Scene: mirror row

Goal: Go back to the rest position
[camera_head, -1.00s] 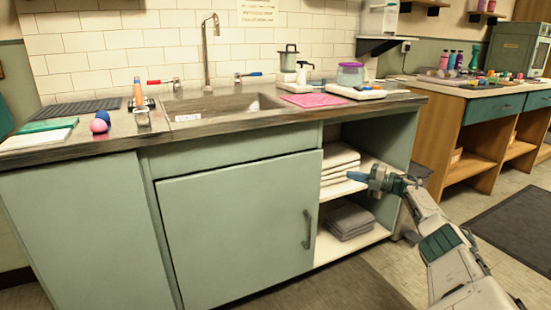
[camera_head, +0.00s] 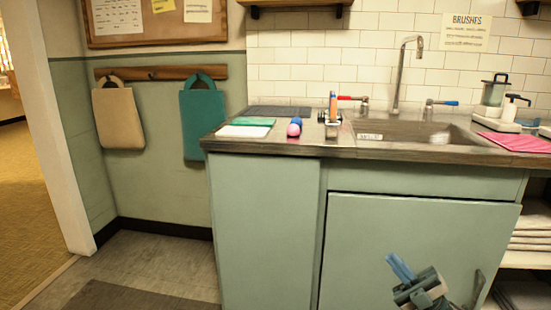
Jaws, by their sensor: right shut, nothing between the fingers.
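My right gripper (camera_head: 399,266) shows at the bottom right, in front of the green cabinet door (camera_head: 400,240). Its blue fingers are together and hold nothing. Most of its arm is out of the picture. My left gripper is not in view.
The counter (camera_head: 270,144) with its sink (camera_head: 415,132) stands ahead. A white tray, a green cloth (camera_head: 248,121) and a pink-and-blue egg shape (camera_head: 294,127) lie on it. Two bags hang on the wall rack at left, a beige one (camera_head: 118,118) and a teal one (camera_head: 203,122). Floor at lower left is clear.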

